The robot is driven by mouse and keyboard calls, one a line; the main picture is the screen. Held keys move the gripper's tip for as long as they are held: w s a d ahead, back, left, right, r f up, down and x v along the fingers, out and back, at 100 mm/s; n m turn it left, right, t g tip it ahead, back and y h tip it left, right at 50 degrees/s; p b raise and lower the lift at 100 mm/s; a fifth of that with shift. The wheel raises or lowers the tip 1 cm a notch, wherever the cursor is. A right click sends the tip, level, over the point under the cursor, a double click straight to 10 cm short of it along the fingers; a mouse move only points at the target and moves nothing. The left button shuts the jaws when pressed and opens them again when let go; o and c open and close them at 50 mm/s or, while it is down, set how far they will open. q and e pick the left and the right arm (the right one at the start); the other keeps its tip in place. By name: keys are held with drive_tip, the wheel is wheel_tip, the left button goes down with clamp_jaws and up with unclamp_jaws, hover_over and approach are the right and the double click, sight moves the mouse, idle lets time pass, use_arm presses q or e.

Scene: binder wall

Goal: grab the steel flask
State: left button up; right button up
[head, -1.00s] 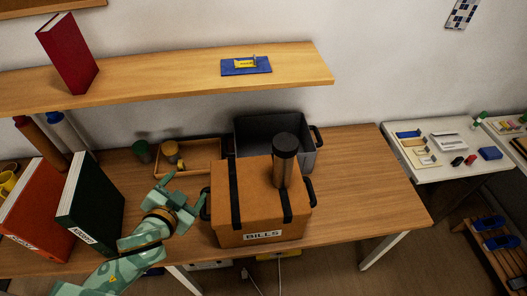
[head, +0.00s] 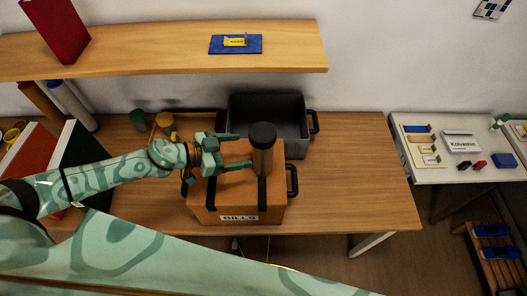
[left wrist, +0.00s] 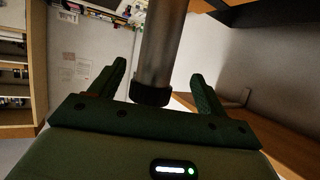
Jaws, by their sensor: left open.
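The steel flask (head: 262,158), a brownish metal cylinder with a black cap, stands upright on top of the orange box labelled BILLS (head: 215,200). My left gripper (head: 240,150) is open just left of the flask, its fingers pointing at it. In the left wrist view the flask (left wrist: 160,45) shows between the two spread fingers (left wrist: 160,85), with its dark end close to the palm side. I cannot tell whether a finger touches it. My right gripper is not in view.
A grey bin (head: 268,112) stands behind the box. A wooden shelf (head: 150,58) hangs above, holding a red binder (head: 55,28) and a blue pad (head: 222,45). A dark green binder (head: 82,158) stands at left. The desk (head: 350,180) is clear to the right.

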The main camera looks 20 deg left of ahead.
sight(254, 150)
use_arm(q)
drive_tip(key=x, duration=0.8)
drive_tip(key=shift+w+d+f, duration=0.1)
drive_tip(key=shift+d+f, duration=0.05)
drive_tip(key=shift+d, duration=0.15)
drive_tip(key=shift+a, duration=0.15)
drive_tip(key=c, duration=1.3)
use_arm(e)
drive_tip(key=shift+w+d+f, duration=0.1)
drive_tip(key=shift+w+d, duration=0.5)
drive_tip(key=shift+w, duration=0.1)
